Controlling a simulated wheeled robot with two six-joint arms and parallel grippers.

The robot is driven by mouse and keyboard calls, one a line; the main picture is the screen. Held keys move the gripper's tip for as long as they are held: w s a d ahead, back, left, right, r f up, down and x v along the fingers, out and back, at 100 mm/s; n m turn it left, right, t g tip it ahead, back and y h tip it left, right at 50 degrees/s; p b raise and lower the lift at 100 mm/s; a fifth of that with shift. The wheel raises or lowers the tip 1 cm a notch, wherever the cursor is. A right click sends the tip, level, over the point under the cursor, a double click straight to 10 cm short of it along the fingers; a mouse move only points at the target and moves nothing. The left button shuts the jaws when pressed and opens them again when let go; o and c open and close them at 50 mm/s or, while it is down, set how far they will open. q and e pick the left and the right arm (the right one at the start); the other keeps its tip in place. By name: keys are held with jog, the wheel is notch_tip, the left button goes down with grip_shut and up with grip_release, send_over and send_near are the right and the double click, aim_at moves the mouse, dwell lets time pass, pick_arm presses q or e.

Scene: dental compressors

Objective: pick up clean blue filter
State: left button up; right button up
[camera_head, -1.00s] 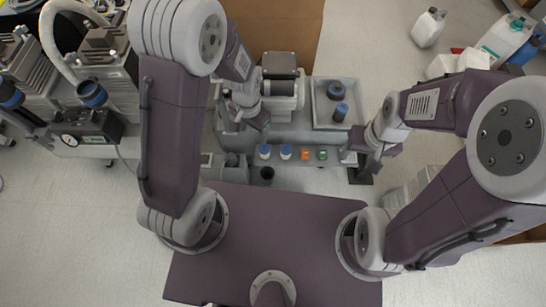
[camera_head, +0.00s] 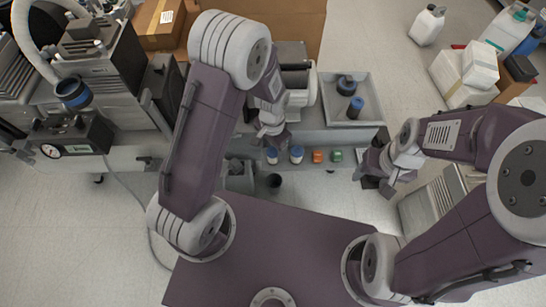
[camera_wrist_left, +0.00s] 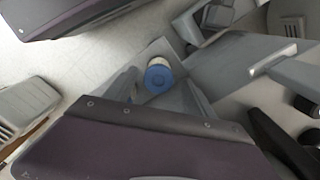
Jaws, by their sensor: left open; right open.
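Two white cylinders with blue tops, the left one (camera_head: 271,156) and the right one (camera_head: 297,154), stand at the front edge of the grey bench. I cannot tell which is the clean blue filter. In the left wrist view, one blue-topped filter (camera_wrist_left: 159,77) is between the spread fingers of the left gripper (camera_wrist_left: 163,97), with no visible grip. My right gripper (camera_head: 375,182) is open and empty, right of the bench front.
An orange-topped item (camera_head: 318,156) and a green-topped item (camera_head: 337,156) stand right of the filters. A grey tray (camera_head: 372,84) behind holds dark-blue parts. A dark cup (camera_head: 274,181) is in front. A compressor with a gauge (camera_head: 55,150) is at left.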

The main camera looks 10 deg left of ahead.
aim_at(273, 156)
pick_arm(q)
notch_tip(273, 156, down, 5)
jog(key=b, duration=0.4)
jog(key=shift+s+f, duration=0.15)
jog(key=shift+r, duration=0.2)
grip_shut()
notch_tip(273, 156, up, 10)
jog(key=p, duration=0.6)
jog(key=shift+f+p, duration=0.2)
jog(key=shift+p, duration=0.2)
jog(key=shift+r, duration=0.25)
